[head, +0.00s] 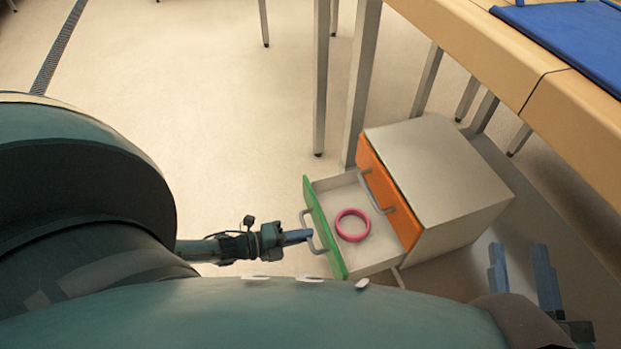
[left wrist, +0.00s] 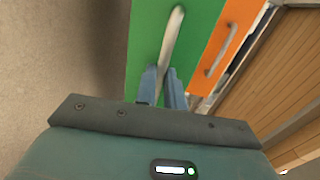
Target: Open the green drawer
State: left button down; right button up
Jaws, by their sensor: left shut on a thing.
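The green drawer (head: 325,227) stands pulled out from a small grey cabinet (head: 445,170), below an orange drawer (head: 388,190) that is in line with the cabinet front. A pink ring (head: 352,225) lies inside the green drawer. My left gripper (head: 306,236) is at the grey handle (head: 318,234) of the green drawer. In the left wrist view its blue fingers (left wrist: 165,88) are shut around the lower part of that handle (left wrist: 172,40). My right gripper (head: 520,275) shows at the lower right, its two blue fingers apart with nothing between them, beside the cabinet.
A wooden table (head: 490,45) with a blue mat (head: 570,35) stands at the upper right, its metal legs (head: 362,85) close behind the cabinet. The pale floor (head: 220,120) left of the drawer is clear.

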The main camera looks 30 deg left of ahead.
pick_arm(q)
jog(key=c, duration=1.5)
grip_release()
jog(key=p+v, duration=0.3)
jog(key=v, duration=1)
jog(key=shift+s, duration=0.1)
pick_arm(e)
jog(key=shift+d+f+n+h, duration=0.1)
jog(key=shift+d+n+h, duration=0.2)
jog(key=shift+d+h, duration=0.1)
jog(key=shift+a, duration=0.1)
